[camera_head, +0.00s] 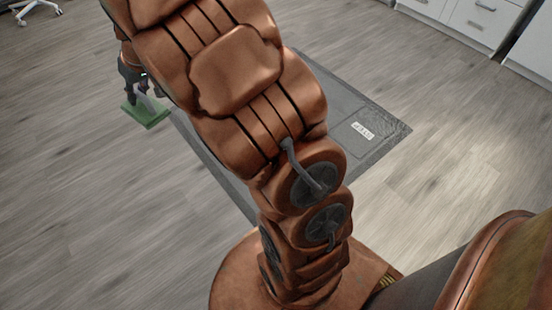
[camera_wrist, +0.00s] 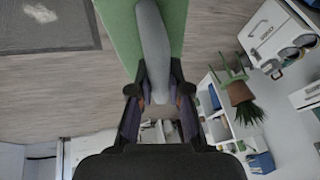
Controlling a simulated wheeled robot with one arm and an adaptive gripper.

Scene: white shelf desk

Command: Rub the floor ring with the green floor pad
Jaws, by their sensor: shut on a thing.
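The green floor pad (camera_head: 146,112) is at the upper left in the head view, close to the wood floor; I cannot tell whether it touches. In the wrist view the green pad (camera_wrist: 118,25) fills the top middle, with a grey handle (camera_wrist: 153,45) across it. My gripper (camera_wrist: 158,92) is shut on this handle. In the head view my gripper (camera_head: 137,86) is just above the pad, partly hidden by my arm. I see no clear floor ring; a pale smudge (camera_wrist: 40,12) lies on the dark mat in the wrist view.
A grey mat (camera_head: 345,100) with a small white label lies behind my arm. White drawers (camera_head: 482,20) stand at the upper right, a chair base (camera_head: 35,10) at the upper left. The wrist view shows a white shelf (camera_wrist: 220,115) and a plant (camera_wrist: 248,110). Floor at left is clear.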

